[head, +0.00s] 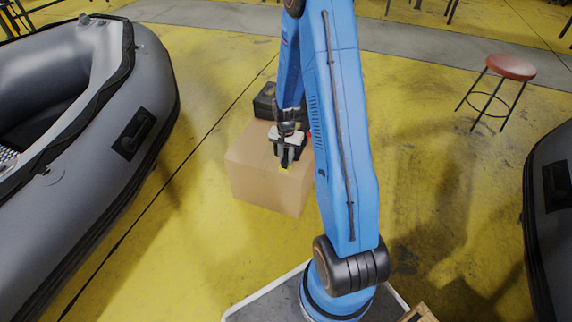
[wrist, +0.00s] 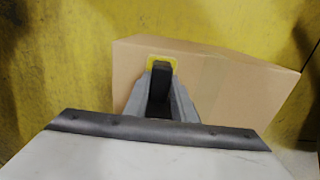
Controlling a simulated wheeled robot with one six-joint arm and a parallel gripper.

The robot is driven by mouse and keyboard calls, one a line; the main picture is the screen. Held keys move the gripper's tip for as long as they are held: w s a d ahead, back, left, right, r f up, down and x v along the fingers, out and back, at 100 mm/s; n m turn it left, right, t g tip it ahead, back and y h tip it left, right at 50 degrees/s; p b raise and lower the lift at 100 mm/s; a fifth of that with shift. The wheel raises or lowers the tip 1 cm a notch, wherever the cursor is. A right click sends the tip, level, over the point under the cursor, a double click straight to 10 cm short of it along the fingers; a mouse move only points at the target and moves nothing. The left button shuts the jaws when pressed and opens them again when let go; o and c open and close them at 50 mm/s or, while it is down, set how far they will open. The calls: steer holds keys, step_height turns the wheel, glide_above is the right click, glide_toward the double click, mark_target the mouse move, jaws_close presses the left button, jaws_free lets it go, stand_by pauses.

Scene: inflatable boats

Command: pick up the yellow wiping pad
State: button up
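The yellow wiping pad (wrist: 152,61) lies at the top of a cardboard box (wrist: 225,95) in the wrist view. Its yellow edge shows around a dark finger of my gripper (wrist: 160,82), which hides most of it. In the head view my gripper (head: 286,164) points down over the top of the box (head: 265,183). A small bit of yellow shows at the fingertips there. The fingers are at the pad, but I cannot tell whether they grip it or stand open around it.
A black case (head: 264,102) is behind the box. A grey inflatable boat (head: 120,150) lies at left, and another dark boat (head: 555,215) is at the right edge. A red stool (head: 511,67) stands at back right.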

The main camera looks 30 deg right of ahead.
mark_target(286, 158)
jaws_close()
step_height(286, 158, up, 10)
steer(key=shift+r, duration=0.1)
stand_by(0.4)
steer(key=shift+c, duration=0.6)
jaws_free()
